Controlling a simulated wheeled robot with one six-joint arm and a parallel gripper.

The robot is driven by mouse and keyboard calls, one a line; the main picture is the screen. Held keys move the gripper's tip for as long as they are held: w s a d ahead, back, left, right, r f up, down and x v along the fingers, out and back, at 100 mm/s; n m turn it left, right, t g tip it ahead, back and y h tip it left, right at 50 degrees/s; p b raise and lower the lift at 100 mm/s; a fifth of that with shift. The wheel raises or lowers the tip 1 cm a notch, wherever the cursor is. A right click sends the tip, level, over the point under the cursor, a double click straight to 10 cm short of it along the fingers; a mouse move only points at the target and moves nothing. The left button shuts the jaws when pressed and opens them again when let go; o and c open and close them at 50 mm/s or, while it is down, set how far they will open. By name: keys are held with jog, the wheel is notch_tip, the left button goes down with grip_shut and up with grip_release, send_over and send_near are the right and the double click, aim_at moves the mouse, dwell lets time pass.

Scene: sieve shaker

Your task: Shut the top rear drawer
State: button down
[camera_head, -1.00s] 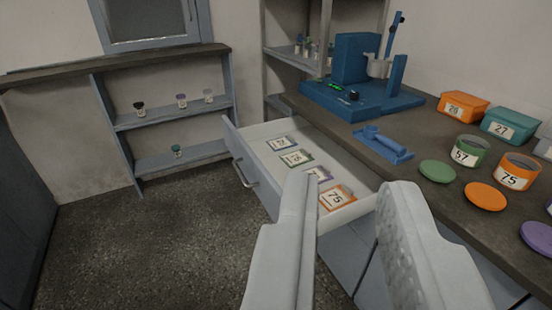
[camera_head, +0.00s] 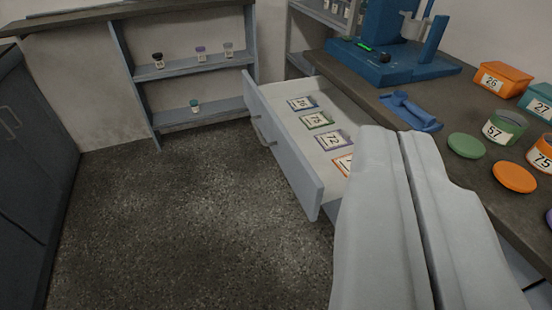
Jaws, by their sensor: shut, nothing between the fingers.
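The top rear drawer (camera_head: 292,153) stands pulled out from under the dark worktop. Its grey front with a bar handle (camera_head: 262,131) faces left. Inside lie several flat numbered cards, among them a blue-edged one (camera_head: 302,103), a green one (camera_head: 317,120), a purple one (camera_head: 335,141) and an orange one partly hidden by my fingers. My gripper (camera_head: 384,132) is shut and empty, its fingers together. In the picture it overlaps the drawer's near end; whether it touches the drawer I cannot tell.
The worktop (camera_head: 455,107) carries a blue sieve shaker (camera_head: 390,62), a blue tool (camera_head: 411,111), orange and teal boxes, tins and round lids. A wall shelf (camera_head: 200,67) holds small jars. A dark cabinet (camera_head: 30,165) stands at left. The speckled floor before the drawer is clear.

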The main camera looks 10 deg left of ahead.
jog(key=w+a+f+n+g, duration=0.25)
jog(key=w+f+g, duration=0.2)
jog(key=f, duration=0.35)
jog(key=w+a+f+n+g, duration=0.1)
jog(key=w+f+n+g, duration=0.25)
jog(key=w+f, duration=0.35)
jog(key=n+t+h, duration=0.2)
jog(key=n+h, duration=1.3)
jog(key=n, duration=0.4)
send_near(302, 184)
jog(key=x, duration=0.6)
jog(key=shift+w+d+r, duration=0.1)
jog(key=shift+w+d, duration=0.2)
